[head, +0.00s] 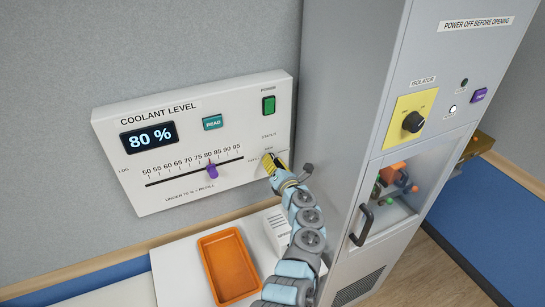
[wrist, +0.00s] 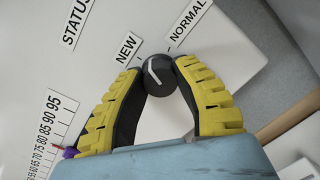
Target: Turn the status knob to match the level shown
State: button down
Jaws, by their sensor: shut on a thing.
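The status knob (wrist: 159,76) is a small dark grey dial with a white pointer line. The yellow fingers of my gripper (wrist: 160,68) are shut on it from both sides in the wrist view. The pointer slants up and left, nearer the NEW label (wrist: 128,47) than the NORMAL label (wrist: 189,20). In the head view my gripper (head: 271,164) covers the knob at the panel's lower right. The level display (head: 149,137) reads 80 %. A printed line below the scale appears to say under 70 % is refill.
The white coolant panel (head: 180,108) also carries a teal READ button (head: 213,122), a green power switch (head: 268,105) and a purple slider (head: 211,171) near 80. An orange tray (head: 205,242) lies below. A grey cabinet (head: 345,100) stands close on the right.

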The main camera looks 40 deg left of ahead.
jog(key=m+p, duration=0.7)
jog(key=m, duration=0.3)
jog(key=shift+f, duration=0.1)
jog(key=shift+m, duration=0.3)
dwell(0.3)
jog(key=c, duration=0.7)
grip_release()
jog(key=shift+c, duration=0.2)
jog(key=shift+d, duration=0.1)
